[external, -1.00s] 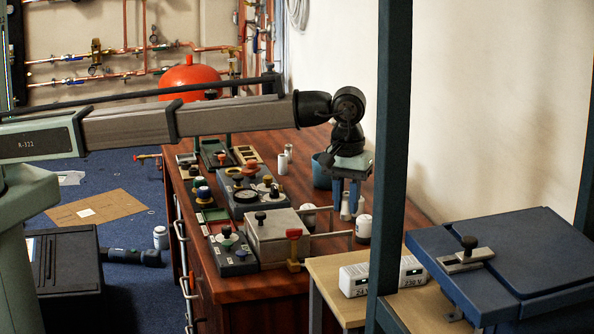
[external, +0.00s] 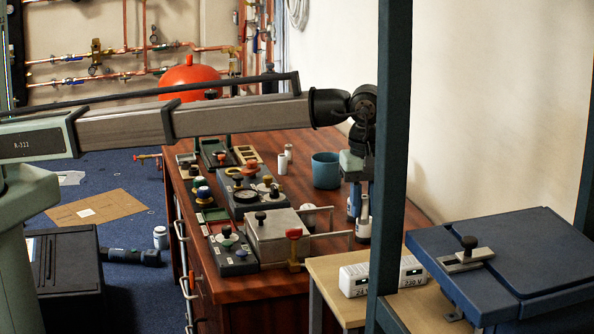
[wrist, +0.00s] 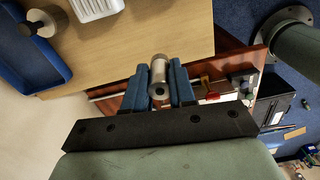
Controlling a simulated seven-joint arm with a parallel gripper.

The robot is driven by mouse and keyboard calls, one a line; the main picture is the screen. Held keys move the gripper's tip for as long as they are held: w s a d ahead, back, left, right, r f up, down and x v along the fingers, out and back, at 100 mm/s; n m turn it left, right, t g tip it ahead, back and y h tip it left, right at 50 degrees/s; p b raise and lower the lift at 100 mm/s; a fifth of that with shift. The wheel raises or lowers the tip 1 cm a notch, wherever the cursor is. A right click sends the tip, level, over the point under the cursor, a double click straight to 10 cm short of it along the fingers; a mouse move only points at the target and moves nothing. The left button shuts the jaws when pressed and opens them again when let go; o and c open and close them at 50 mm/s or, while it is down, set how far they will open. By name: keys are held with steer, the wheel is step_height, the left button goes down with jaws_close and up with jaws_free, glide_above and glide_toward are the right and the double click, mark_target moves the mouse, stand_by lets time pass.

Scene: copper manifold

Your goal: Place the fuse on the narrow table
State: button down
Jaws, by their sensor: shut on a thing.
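The fuse (wrist: 160,75) is a silver-grey cylinder, seen nearly end-on with a dark hole in its near end. My gripper (wrist: 160,82) is shut on it, with a blue finger on each side. In the external view my gripper (external: 358,210) points down over the right end of the red-brown desk, partly behind a dark post; the held fuse is hard to separate there from pale items behind it. The narrow table (external: 325,272) has a light wood top. In the wrist view its bare top (wrist: 125,52) lies beyond the fingers.
A white power box (external: 355,281) stands on the narrow table. A dark post (external: 391,150) rises just in front of my wrist. A blue case (external: 510,262) is at right. The desk holds a teal cup (external: 326,171), a metal box (external: 278,240) and several controls.

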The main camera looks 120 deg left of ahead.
steer(key=shift+f, duration=4.95)
steer(key=shift+f, duration=0.1)
steer(key=c, duration=0.9)
jaws_free()
steer(key=shift+c, duration=0.2)
step_height(320, 180, up, 12)
steer(key=shift+r, duration=0.15)
steer(key=shift+o, duration=0.2)
